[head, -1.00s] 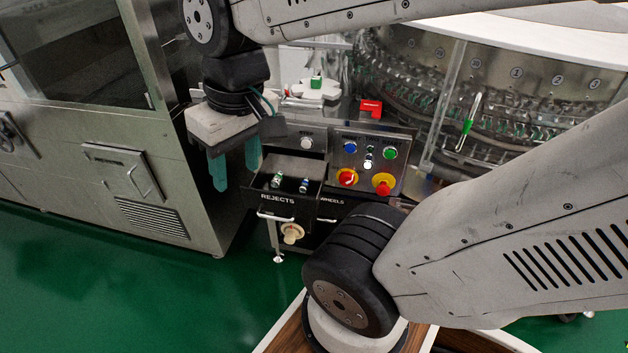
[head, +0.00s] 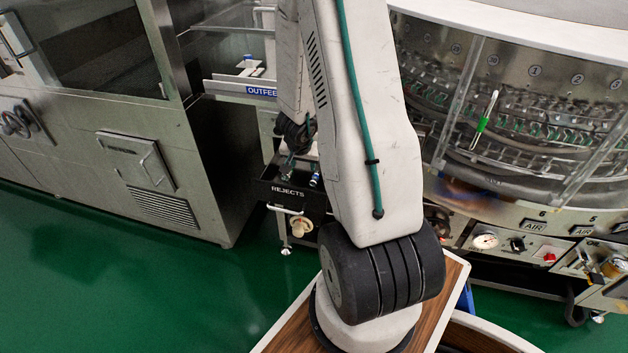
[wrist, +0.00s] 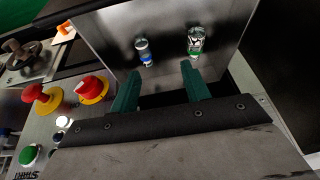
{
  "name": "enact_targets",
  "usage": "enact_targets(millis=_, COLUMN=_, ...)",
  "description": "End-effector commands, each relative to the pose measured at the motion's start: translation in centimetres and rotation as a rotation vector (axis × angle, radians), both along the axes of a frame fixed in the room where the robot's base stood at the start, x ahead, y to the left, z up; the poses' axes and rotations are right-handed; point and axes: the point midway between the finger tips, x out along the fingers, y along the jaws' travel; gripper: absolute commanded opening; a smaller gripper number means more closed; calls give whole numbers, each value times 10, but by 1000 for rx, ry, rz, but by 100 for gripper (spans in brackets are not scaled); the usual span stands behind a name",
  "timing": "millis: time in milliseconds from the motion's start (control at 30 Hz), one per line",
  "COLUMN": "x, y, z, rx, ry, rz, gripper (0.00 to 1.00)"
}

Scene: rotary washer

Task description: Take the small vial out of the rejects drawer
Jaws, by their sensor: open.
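The rejects drawer (head: 287,191) is pulled open in the head view. Two vials stand or lie in it, apart from each other. The smaller vial (wrist: 144,51), with a blue band, is at left in the wrist view and also shows in the head view (head: 315,179). The larger vial (wrist: 195,41), with green at its end, is at right. My gripper (wrist: 157,76) is open and empty, its green fingers pointing into the drawer. The smaller vial appears beyond and between the fingertips, apart from them. In the head view my arm hides most of the gripper.
Red knobs on yellow bases (wrist: 91,89) and a green button (wrist: 28,155) sit on the panel beside the drawer. A steel cabinet (head: 130,130) stands at left, and the glazed rotary washer (head: 520,120) at right.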

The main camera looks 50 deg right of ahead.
Motion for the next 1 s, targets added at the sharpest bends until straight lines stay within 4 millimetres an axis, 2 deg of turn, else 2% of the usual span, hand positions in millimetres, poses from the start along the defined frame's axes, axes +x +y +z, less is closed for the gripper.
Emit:
enact_targets(millis=33, x=-8, y=-7, z=-10, rx=-8, ry=20, rz=-26, gripper=47)
enact_targets(millis=100, x=-14, y=-14, z=-19, rx=-20, ry=37, rz=-48, gripper=47)
enact_targets(millis=200, x=-17, y=-20, z=-32, rx=-27, ry=49, rz=-61, gripper=47)
enact_targets(millis=467, x=-13, y=-29, z=-53, rx=-26, ry=46, rz=-58, gripper=47)
enact_targets(millis=700, x=-8, y=-44, z=-84, rx=-27, ry=46, rz=-58, gripper=47)
enact_targets(millis=800, x=-7, y=-46, z=-90, rx=-27, ry=45, rz=-57, gripper=47)
enact_targets(millis=1000, x=-6, y=-47, z=-91, rx=-27, ry=44, rz=-58, gripper=47)
